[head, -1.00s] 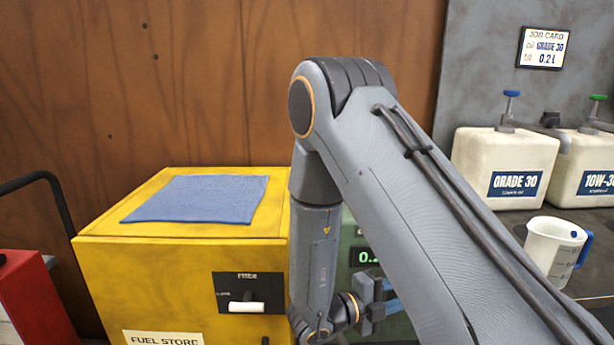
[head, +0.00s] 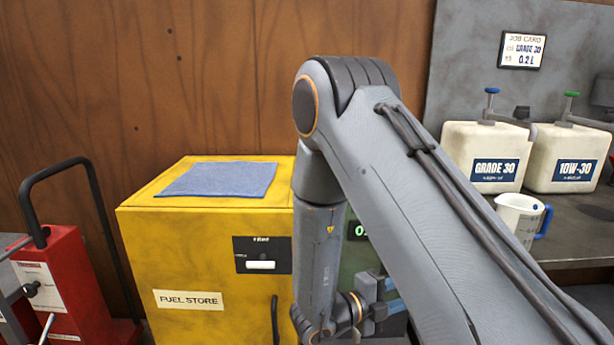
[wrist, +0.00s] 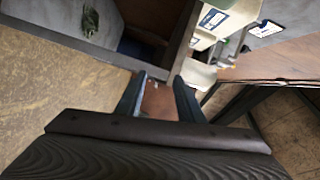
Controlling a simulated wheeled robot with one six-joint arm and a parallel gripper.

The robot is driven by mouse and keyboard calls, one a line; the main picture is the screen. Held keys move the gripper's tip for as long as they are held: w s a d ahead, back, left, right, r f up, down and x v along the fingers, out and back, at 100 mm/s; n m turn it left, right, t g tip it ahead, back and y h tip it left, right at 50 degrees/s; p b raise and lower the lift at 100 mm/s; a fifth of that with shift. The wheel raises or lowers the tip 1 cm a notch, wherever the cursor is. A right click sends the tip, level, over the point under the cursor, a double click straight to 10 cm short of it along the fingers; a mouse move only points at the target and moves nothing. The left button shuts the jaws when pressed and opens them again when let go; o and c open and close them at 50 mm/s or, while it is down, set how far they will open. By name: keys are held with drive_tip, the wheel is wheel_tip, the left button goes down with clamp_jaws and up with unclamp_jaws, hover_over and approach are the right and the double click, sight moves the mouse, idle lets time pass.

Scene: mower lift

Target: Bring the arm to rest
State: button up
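My arm is folded in front of the head camera, its elbow high and its forearm hanging down. My gripper (head: 388,298) is low in the middle of the head view, partly hidden by my own arm. In the wrist view, the two dark blue fingers of my gripper (wrist: 158,92) stand apart. I see nothing held between them, only brownish background.
A yellow fuel store (head: 205,255) with a blue cloth (head: 218,179) on top stands left of my arm. A red machine (head: 75,275) is at far left. On the right bench are a GRADE 30 container (head: 490,145), a 10W-30 container (head: 568,150) and a jug (head: 520,215).

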drive_tip(key=w+a+f+n+t+y+b, duration=0.2)
drive_tip(key=w+a+n+t+y+b, duration=0.15)
drive_tip(key=w+a+n+y, duration=0.75)
drive_tip(key=s+a+r+n+g+y+b, duration=0.2)
drive_tip(key=s+a+n+g+y+b, duration=0.1)
drive_tip(key=s+a+n+y, duration=0.5)
drive_tip(key=s+d+r+n+g+h+b, duration=0.1)
drive_tip(key=s+d+n+g+b, duration=0.15)
drive_tip(key=s+n, duration=0.6)
drive_tip(key=s+d+n+g+h+b, duration=0.1)
drive_tip(key=s+d+n+g, duration=0.3)
drive_tip(key=s, duration=0.9)
drive_tip(key=d+r+m+h+p, duration=0.1)
drive_tip(key=d+r+p, duration=0.6)
drive_tip(key=p, duration=0.7)
drive_tip(key=shift+d+r+m+p, duration=0.2)
drive_tip(key=shift+d+m+p, duration=0.15)
drive_tip(key=shift+m, duration=0.3)
